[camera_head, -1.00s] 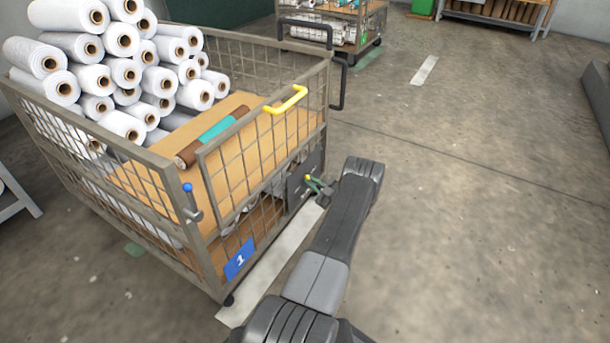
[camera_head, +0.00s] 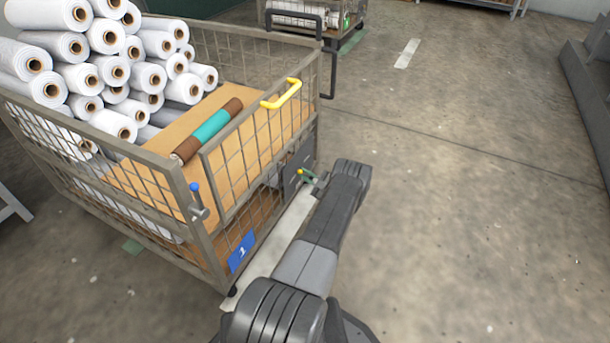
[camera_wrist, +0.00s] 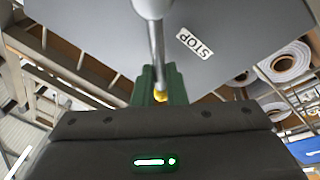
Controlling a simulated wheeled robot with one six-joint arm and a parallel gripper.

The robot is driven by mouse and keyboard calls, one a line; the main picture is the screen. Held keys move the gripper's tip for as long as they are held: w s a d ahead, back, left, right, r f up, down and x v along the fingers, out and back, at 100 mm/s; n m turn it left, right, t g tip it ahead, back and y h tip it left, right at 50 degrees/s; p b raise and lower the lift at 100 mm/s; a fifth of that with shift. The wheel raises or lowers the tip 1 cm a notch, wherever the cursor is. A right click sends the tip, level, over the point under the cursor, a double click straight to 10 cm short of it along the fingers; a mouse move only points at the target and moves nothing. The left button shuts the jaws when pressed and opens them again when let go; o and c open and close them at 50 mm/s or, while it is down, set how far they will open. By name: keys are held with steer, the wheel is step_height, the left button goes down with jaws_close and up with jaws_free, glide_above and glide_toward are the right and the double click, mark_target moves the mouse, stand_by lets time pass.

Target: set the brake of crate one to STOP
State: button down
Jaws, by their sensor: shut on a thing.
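Crate one is a wire-mesh cart with a blue "1" label (camera_head: 242,253) at its lower front corner. Its brake is a metal lever (camera_wrist: 157,50) with a yellow knob, in front of a grey plate (camera_wrist: 240,30) that carries a STOP label (camera_wrist: 194,43). In the wrist view the green fingers of my gripper (camera_wrist: 160,92) are shut on the lever's knob end, which they partly hide. The lever points toward my gripper, with the STOP label to its right. In the head view my gripper (camera_head: 306,175) is at the crate's lower side, small and partly hidden by my arm.
White rolls (camera_head: 115,70) are stacked in the crate, and a brown and teal roll (camera_head: 208,130) lies on its board. A yellow handle (camera_head: 282,94) tops the side gate; a blue-knobbed latch (camera_head: 196,200) is at the corner. Floor to the right is clear.

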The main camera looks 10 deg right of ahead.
steer(key=c, duration=1.5)
jaws_free()
steer(key=shift+a, duration=0.1)
steer(key=v, duration=1.4)
steer(key=shift+a+f+p, duration=0.1)
steer(key=shift+p, duration=0.3)
steer(key=b+x, duration=0.1)
steer(key=x, duration=1.2)
steer(key=shift+w+a+r, duration=0.2)
steer(key=shift+w, duration=0.15)
